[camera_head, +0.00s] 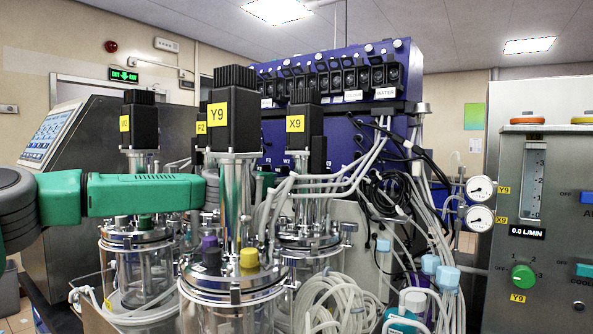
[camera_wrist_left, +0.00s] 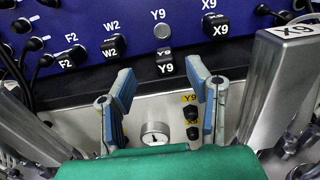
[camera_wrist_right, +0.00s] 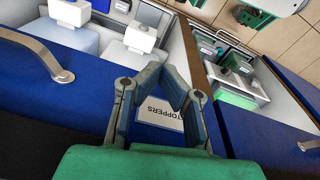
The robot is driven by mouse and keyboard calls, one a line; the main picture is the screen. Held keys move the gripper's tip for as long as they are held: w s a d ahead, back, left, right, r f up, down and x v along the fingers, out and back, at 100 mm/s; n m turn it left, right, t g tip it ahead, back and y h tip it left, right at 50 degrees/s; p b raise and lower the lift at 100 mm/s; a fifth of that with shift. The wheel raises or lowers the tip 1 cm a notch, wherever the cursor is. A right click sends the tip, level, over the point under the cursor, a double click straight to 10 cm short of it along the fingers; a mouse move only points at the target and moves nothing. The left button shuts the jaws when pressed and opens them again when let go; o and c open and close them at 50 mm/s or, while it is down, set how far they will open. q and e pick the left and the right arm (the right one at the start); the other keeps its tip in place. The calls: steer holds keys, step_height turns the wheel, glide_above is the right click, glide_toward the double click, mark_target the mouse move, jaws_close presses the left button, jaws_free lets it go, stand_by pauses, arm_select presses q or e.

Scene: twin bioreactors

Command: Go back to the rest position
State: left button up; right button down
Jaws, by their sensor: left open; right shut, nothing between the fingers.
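My left arm enters the head view from the left and passes behind the bioreactor motor marked Y9 (camera_head: 232,115); its fingers are hidden there. In the left wrist view my left gripper (camera_wrist_left: 160,68) is open and empty. Its two fingers point at a blue control panel (camera_wrist_left: 135,20), below the black Y9 connector (camera_wrist_left: 166,65). My right gripper (camera_wrist_right: 167,78) is not in the head view. In its own wrist view it is shut with nothing held, in front of a label reading STOPPERS (camera_wrist_right: 160,110).
Glass vessels with steel lids (camera_head: 232,275) crowd the front, with coiled pale tubing (camera_head: 325,295) beside them. The X9 motor (camera_head: 297,125) stands close to my left arm. A gauge cabinet (camera_head: 535,240) is at right. Blue drawers with metal handles (camera_wrist_right: 40,55) lie around my right gripper.

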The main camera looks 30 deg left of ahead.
arm_select(q)
steer(key=shift+s+a+f, duration=0.15)
steer(key=shift+s+f, duration=0.05)
steer(key=shift+s, duration=0.55)
steer(key=shift+s+a+f, duration=0.1)
steer(key=shift+s+f, duration=0.05)
steer(key=shift+s, duration=0.6)
steer(key=shift+w+d, duration=0.15)
steer(key=shift+r, duration=0.1)
